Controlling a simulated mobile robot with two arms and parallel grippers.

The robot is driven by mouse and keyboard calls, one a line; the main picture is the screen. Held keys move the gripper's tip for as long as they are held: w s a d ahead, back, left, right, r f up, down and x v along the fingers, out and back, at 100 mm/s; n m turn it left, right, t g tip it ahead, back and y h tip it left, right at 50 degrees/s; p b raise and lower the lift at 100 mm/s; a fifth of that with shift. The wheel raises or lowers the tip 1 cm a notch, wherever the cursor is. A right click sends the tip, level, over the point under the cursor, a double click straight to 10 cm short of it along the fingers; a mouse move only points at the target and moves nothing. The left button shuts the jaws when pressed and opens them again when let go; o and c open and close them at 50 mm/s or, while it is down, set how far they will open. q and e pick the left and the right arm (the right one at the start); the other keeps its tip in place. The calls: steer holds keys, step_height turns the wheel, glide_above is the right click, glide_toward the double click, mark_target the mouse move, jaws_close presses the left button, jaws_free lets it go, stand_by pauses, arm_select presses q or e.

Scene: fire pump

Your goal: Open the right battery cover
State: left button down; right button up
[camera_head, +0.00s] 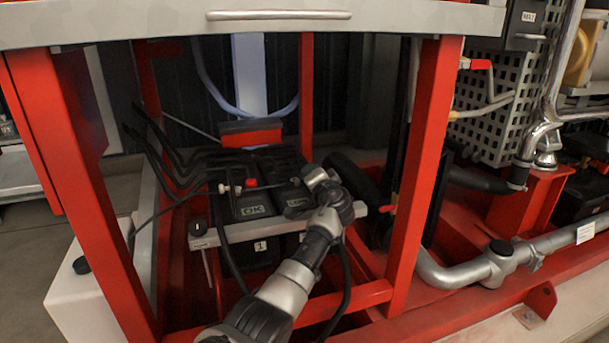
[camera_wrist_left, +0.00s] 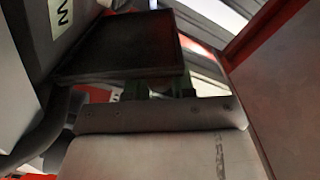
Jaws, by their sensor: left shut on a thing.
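Two black batteries sit side by side in the red frame. The left battery cover (camera_head: 252,206) has an "OK" label and lies flat. The right battery cover (camera_head: 293,203) is partly hidden behind my left arm. My left gripper (camera_head: 312,178) is at the right battery; its fingertips are hard to make out in the head view. In the left wrist view its dark green fingers (camera_wrist_left: 160,87) meet the edge of a dark slab (camera_wrist_left: 120,45), which appears to be the right cover. A sideways "2" label (camera_wrist_left: 62,15) shows beside it. My right gripper is not in view.
A grey bar (camera_head: 240,232) crosses in front of the batteries. Red posts (camera_head: 418,160) stand at both sides, with a grey panel (camera_head: 400,18) above. Black cables (camera_head: 165,160) run at the left, and a red knob (camera_head: 251,183) sits by the left cover.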

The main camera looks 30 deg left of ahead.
arm_select(q)
steer(key=w+d+m, duration=0.1)
steer(key=w+m, duration=0.1)
steer(key=m, duration=0.1)
steer(key=shift+d+r, duration=0.15)
steer(key=shift+d, duration=0.25)
steer(key=shift+w+d+m, duration=0.5)
steer(key=shift+w+m, duration=0.05)
steer(key=shift+m, duration=0.65)
steer(key=shift+w+d+f, duration=0.1)
steer(key=shift+w+f, duration=0.05)
steer(key=shift+f, duration=0.05)
steer(key=shift+m, duration=0.3)
steer(key=c, duration=1)
jaws_free()
